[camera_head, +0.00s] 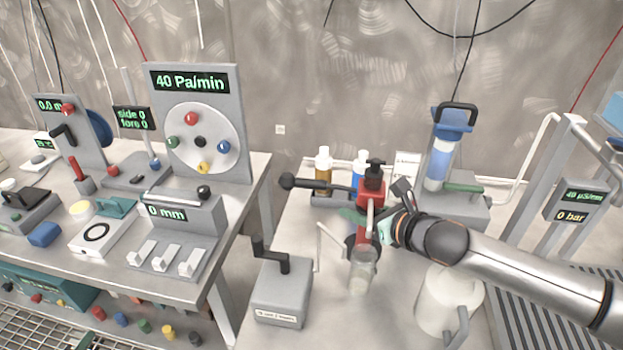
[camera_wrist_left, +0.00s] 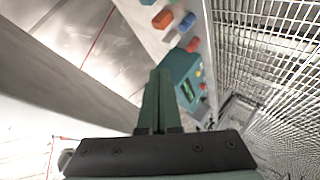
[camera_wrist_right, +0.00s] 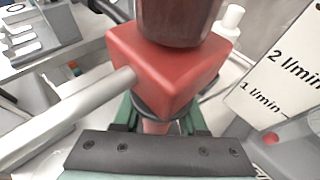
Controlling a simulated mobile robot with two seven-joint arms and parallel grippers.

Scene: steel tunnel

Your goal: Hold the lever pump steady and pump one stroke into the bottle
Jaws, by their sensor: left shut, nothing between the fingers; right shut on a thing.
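The red lever pump (camera_head: 372,194) stands upright in the middle of the right bench in the head view. Its lever reaches left to a black knob (camera_head: 287,181). A clear bottle (camera_head: 361,272) is below the pump. My right gripper (camera_head: 366,224) is shut on the pump's body. In the right wrist view, the red block (camera_wrist_right: 160,70) sits just above my right fingers (camera_wrist_right: 156,124), and a pale bar runs from it to the left. My left gripper (camera_wrist_left: 157,100) is shut and empty, over the floor beside a bench; it is outside the head view.
A grey box with a black crank (camera_head: 281,290) stands left of the bottle. A white jug (camera_head: 446,302) stands to its right. Small bottles (camera_head: 324,170) and a blue-topped cylinder (camera_head: 440,160) are behind. A gap separates the left bench, crowded with instruments.

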